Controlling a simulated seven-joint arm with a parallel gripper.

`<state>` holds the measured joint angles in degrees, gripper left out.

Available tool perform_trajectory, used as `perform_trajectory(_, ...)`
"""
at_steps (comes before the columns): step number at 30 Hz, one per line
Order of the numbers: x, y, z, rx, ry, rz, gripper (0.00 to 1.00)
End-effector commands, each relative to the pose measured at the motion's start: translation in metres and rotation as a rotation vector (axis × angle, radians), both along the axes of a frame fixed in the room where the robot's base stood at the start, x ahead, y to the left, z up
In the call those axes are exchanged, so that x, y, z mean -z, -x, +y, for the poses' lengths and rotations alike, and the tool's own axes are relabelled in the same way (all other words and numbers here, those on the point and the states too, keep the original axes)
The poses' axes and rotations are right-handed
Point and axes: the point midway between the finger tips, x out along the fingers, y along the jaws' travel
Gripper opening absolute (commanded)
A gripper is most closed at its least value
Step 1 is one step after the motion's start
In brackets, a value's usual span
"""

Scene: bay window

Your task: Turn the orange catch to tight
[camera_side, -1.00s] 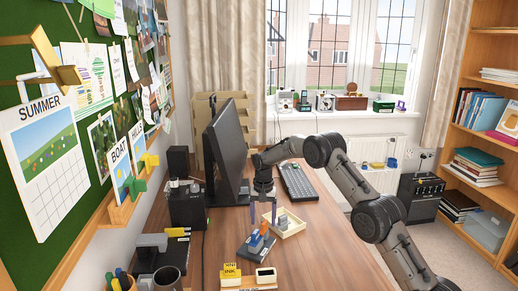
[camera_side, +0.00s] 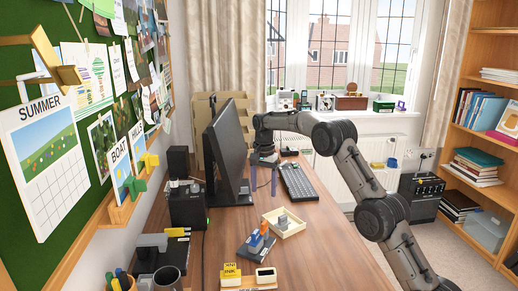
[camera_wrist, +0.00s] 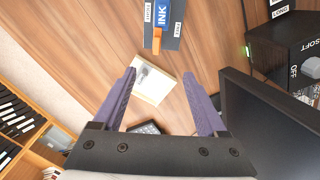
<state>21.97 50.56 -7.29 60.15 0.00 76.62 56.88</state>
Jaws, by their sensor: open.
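The orange catch (camera_wrist: 157,41) sticks out from the end of a blue block marked INK (camera_wrist: 162,15), on a dark plate (camera_wrist: 172,42) with small white labels on both sides. I cannot read the labels surely. In the side view the catch (camera_side: 254,237) is small beside the blue block, on the desk left of a shallow tray. My gripper (camera_side: 264,180) is above the desk near the keyboard, beyond the catch and apart from it. In the wrist view its two purple fingers (camera_wrist: 160,75) are spread wide with nothing between them, and the catch lies past their tips.
A pale tray (camera_side: 296,229) with a grey piece in it stands right of the plate. The monitor (camera_side: 227,150) stands to the left of my gripper, with the keyboard (camera_side: 298,183) to its right. Ink pads (camera_side: 231,275) lie at the near edge. The desk's right side is clear.

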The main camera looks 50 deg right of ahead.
Motion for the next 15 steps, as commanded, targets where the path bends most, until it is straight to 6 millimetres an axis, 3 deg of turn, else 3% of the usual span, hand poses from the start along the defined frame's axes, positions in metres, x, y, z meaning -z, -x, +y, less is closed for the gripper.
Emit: perform_trajectory(15, -0.088, 0.000, 0.035, -0.057, 0.040, -0.108, 0.75)
